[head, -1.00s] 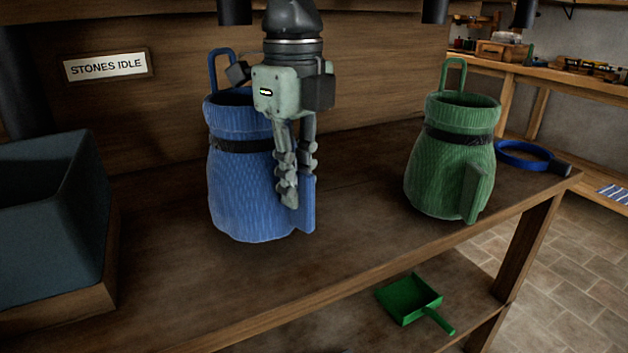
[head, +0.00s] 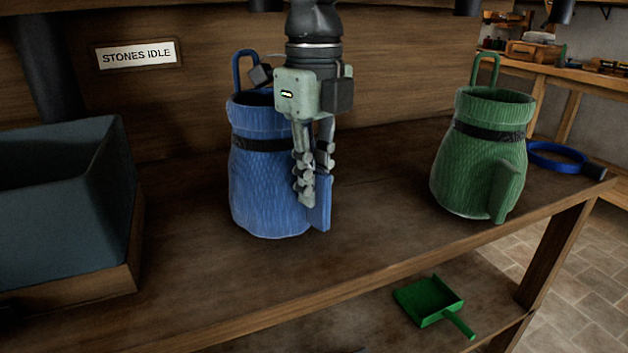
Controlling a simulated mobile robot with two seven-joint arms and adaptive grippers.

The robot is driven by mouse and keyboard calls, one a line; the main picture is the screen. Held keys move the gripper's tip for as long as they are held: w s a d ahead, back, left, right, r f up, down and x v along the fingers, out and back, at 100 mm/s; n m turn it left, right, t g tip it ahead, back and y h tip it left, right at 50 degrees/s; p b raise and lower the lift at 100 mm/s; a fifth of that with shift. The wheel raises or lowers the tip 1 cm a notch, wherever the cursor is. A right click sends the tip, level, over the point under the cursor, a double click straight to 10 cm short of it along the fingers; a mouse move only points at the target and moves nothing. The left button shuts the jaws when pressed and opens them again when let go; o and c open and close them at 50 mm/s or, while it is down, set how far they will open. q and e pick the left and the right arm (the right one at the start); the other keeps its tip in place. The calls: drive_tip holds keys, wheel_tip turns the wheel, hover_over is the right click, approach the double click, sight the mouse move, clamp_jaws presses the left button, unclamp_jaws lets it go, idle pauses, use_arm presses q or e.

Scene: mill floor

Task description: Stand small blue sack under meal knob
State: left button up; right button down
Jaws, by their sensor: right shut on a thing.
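The blue sack (head: 258,185) is upright over the wooden bench, with a dark band round its neck, a loop at the back and a flat tab (head: 322,205) on its front right. My right gripper (head: 312,190) comes down from above and is shut on this tab. I cannot tell whether the sack's base touches the bench. The gripper hides part of the sack's right side. No meal knob can be made out. My left gripper is out of view.
A similar green sack (head: 470,165) stands to the right. A dark blue-grey bin (head: 70,200) is at left. A blue ring-shaped tool (head: 556,158) lies at the bench's right end, a green scoop (head: 428,298) below. A "STONES IDLE" sign (head: 137,55) hangs behind. Bare bench lies between the sacks.

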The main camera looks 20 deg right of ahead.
drive_tip(key=c, duration=1.5)
unclamp_jaws()
drive_tip(key=shift+o, duration=0.2)
